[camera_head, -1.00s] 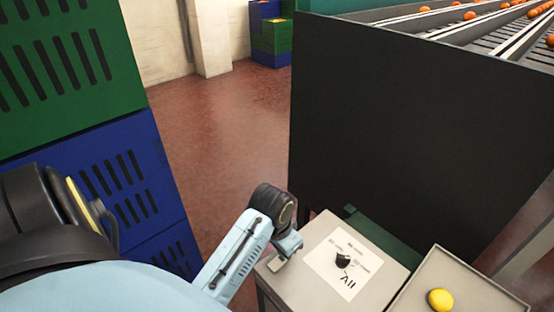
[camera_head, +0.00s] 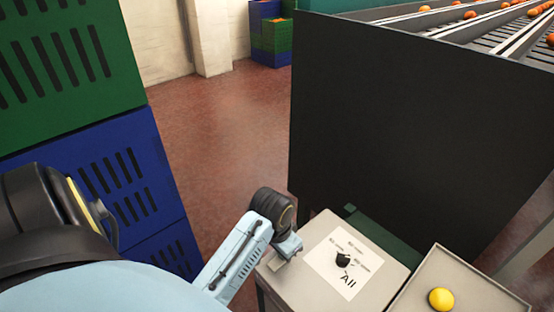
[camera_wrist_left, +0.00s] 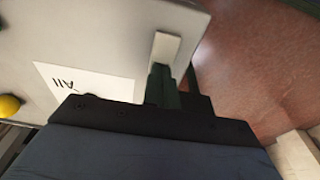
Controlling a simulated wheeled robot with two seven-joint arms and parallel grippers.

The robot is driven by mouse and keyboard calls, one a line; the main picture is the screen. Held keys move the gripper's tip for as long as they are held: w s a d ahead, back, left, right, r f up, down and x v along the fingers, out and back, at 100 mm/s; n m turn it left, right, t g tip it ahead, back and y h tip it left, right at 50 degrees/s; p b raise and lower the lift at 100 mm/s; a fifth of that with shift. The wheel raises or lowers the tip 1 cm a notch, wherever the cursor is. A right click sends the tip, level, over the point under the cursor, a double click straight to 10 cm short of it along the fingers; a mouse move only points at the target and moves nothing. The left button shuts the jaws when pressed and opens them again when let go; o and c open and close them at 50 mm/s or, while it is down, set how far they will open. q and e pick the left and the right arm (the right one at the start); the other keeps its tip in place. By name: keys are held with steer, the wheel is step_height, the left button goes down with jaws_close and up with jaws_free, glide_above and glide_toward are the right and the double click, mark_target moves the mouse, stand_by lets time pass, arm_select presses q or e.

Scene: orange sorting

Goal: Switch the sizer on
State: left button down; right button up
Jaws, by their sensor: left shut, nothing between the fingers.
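The sizer (camera_head: 390,120) is a large dark-sided machine with oranges on its top lanes. My left gripper (camera_head: 285,253) is shut and empty over the box's left edge. Its fingertips (camera_wrist_left: 161,72) are at the pale piece; whether they touch it I cannot tell. My right gripper is out of view.
A tray-like pale surface (camera_head: 425,270) with a yellow round thing (camera_head: 441,299) adjoins the box on the right. Green (camera_head: 60,70) and blue (camera_head: 100,180) crates are stacked at the left. Red floor (camera_head: 225,130) lies open between crates and sizer.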

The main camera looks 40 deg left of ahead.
arm_select(q)
steer(key=shift+f, duration=0.2)
steer(key=shift+r, duration=0.1)
steer(key=shift+r+p, duration=0.65)
steer(key=shift+r, duration=2.8)
